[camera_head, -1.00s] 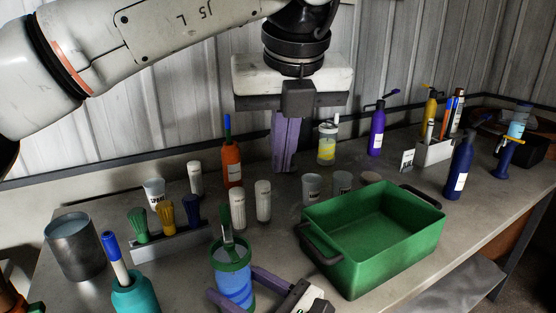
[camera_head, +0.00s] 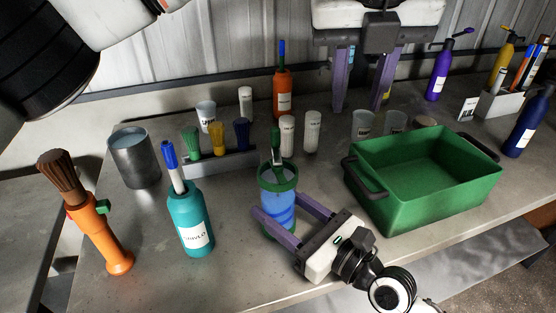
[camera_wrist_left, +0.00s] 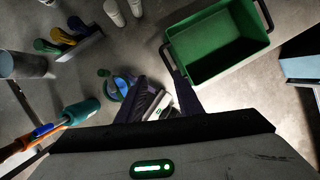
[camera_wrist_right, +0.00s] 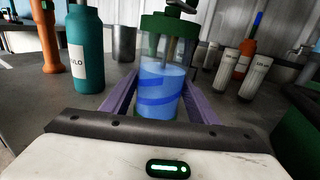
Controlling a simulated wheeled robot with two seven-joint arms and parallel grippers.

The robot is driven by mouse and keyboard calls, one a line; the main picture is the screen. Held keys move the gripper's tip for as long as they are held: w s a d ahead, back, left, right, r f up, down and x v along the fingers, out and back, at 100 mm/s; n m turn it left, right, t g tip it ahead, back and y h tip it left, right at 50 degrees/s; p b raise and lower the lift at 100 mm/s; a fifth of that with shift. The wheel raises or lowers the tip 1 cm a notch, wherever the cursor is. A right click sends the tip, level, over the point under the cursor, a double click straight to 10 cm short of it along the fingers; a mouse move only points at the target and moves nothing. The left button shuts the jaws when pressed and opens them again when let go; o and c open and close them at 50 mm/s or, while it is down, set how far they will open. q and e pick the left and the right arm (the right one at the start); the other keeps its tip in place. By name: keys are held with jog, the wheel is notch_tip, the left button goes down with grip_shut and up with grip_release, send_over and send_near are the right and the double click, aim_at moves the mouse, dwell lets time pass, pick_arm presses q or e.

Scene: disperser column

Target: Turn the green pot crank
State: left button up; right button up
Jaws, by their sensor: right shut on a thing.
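The green pot (camera_head: 277,203) is a clear cylinder with green rims and blue contents, upright on the near middle of the table. Its dark green crank (camera_head: 276,148) stands up from the lid; the right wrist view also shows the crank (camera_wrist_right: 181,6). My right gripper (camera_wrist_right: 160,88) is shut around the pot's body, one purple finger on each side. My left gripper (camera_head: 358,108) is open and empty, raised beyond and to the right of the pot, fingers pointing down. The left wrist view looks down on the pot (camera_wrist_left: 120,88), with its crank at the upper left.
A green bin (camera_head: 425,180) stands right of the pot. A teal bottle (camera_head: 192,225) and an orange brush holder (camera_head: 108,240) stand to the left.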

pick_arm(q)
jog(key=s+d+f+m+g+h, duration=0.1)
jog(key=s+d+f+g+h, duration=0.2)
jog(key=d, duration=0.4)
jog(key=s+d+f+m+g+h, duration=0.1)
jog(key=s+d+f+m+h, duration=0.15)
jog(key=s+d+h, duration=0.35)
jog(key=s+d+r+n+g+h, duration=0.3)
jog(key=s+d+r+h, duration=0.3)
jog(key=r+h, duration=0.15)
jog(key=w+a+r+n+t+h, duration=0.2)
jog(key=a+r+n+t+h, duration=0.3)
jog(key=n+t+h, duration=0.15)
jog(key=w+a+n+t+y, duration=0.6)
jog(key=a+n+t, duration=0.3)
jog(key=n+t, duration=0.55)
jog(key=n+y, duration=1.5)
jog(key=y, duration=0.2)
send_near(276, 145)
jog(key=w+r, duration=0.2)
jog(key=w, duration=0.1)
jog(key=shift+w+f, duration=0.3)
jog(key=shift+f, duration=0.05)
jog(key=w, duration=1.1)
jog(key=shift+d, duration=0.35)
